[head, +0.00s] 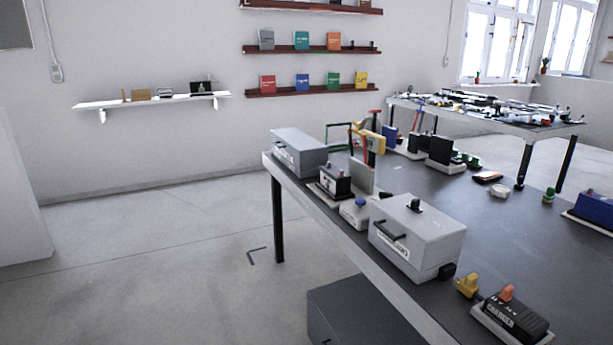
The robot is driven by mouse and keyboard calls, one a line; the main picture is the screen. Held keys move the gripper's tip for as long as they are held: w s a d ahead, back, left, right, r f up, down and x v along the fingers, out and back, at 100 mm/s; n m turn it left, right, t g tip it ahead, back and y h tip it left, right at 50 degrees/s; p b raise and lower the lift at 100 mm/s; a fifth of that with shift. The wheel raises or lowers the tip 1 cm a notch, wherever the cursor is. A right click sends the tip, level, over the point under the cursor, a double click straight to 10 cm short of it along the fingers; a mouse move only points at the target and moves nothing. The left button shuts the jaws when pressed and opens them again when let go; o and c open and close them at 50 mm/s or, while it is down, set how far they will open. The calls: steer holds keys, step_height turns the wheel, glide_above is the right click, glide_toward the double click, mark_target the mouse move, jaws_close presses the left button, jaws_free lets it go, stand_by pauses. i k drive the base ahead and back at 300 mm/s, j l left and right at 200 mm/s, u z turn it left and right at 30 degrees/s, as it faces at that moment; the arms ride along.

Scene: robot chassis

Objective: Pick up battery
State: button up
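A small black box with a pale lower part (335,181), which looks like a battery, stands near the left edge of the dark table (450,230), between two grey boxes. A blue box (595,207) at the right edge of the picture, cut off by the frame, may also be a battery. Another black block (440,150) stands farther back on the table. I cannot tell for sure which of these is the battery. My gripper is not in view.
A large grey lidded box (420,232) and a smaller grey box (299,152) stand along the table's left edge. A black charger (514,316) sits at the near edge. A second table (490,118) behind is cluttered. The floor at left is clear.

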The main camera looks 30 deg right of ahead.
mark_target(338, 182)
steer(key=i+j+z, duration=0.1)
steer(key=i+z, duration=0.15)
steer(key=i, duration=0.3)
steer(key=i+j+z, duration=0.25)
steer(key=i, duration=0.3)
steer(key=i+j+z, duration=0.15)
steer(key=i+z, duration=0.3)
steer(key=i+j+z, duration=0.25)
steer(key=z, duration=0.25)
steer(key=i+j+z, duration=0.5)
steer(key=i+j, duration=0.2)
steer(key=i, duration=0.2)
